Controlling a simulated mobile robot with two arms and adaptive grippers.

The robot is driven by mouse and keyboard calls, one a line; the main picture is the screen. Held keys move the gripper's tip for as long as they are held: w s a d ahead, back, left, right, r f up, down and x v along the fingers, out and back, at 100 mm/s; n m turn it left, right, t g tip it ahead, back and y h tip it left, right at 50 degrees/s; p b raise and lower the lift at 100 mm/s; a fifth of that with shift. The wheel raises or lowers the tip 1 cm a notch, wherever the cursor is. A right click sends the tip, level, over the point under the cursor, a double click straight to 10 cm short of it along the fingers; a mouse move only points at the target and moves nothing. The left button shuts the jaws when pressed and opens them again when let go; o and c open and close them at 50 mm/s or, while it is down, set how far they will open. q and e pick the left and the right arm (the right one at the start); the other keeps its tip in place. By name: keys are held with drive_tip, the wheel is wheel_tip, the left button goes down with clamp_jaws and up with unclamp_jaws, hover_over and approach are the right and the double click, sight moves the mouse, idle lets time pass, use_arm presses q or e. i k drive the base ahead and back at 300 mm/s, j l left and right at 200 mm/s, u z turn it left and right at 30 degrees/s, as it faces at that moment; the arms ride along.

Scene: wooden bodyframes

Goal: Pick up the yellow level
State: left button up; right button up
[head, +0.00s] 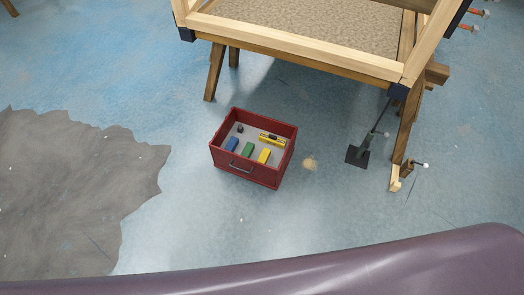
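The yellow level (271,139) lies inside a red open-topped box (247,172) on the floor, near the box's back right wall. The level is a short yellow bar with dark marks on it. Blue (232,144), green (248,149) and yellow (264,156) blocks lie in front of it in the same box, and a small dark item (240,128) lies at the back left. Neither of my grippers shows in the head view.
A wooden frame on trestle legs (300,55) stands behind the box. A dark flat-bladed tool (358,154) and a small wooden piece (402,176) are by its right leg. A purple curved surface (300,277) crosses the bottom. The floor around the box is mostly clear.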

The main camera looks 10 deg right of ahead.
sight(271, 139)
drive_tip(key=i+j+u, duration=0.3)
drive_tip(key=u, duration=0.15)
drive_tip(key=i+j+u, duration=0.15)
drive_tip(key=i+u, duration=0.55)
drive_tip(key=u, duration=0.15)
drive_tip(key=i+j+u, duration=0.15)
drive_tip(key=i, duration=0.3)
drive_tip(key=i+u, duration=0.15)
drive_tip(key=i, duration=0.3)
drive_tip(key=i+z, duration=0.25)
drive_tip(key=z, duration=0.25)
drive_tip(key=i+z, duration=0.25)
drive_tip(key=z, duration=0.2)
drive_tip(key=i+j+z, duration=0.2)
drive_tip(key=z, duration=0.3)
drive_tip(key=i+z, duration=0.1)
drive_tip(key=z, duration=0.3)
drive_tip(key=i+z, duration=0.1)
drive_tip(key=z, duration=0.35)
drive_tip(key=i+j+z, duration=0.1)
drive_tip(key=z, duration=0.3)
drive_tip(key=j+z, duration=0.1)
drive_tip(key=z, duration=0.3)
drive_tip(key=i+j+z, duration=0.1)
drive_tip(key=z, duration=0.35)
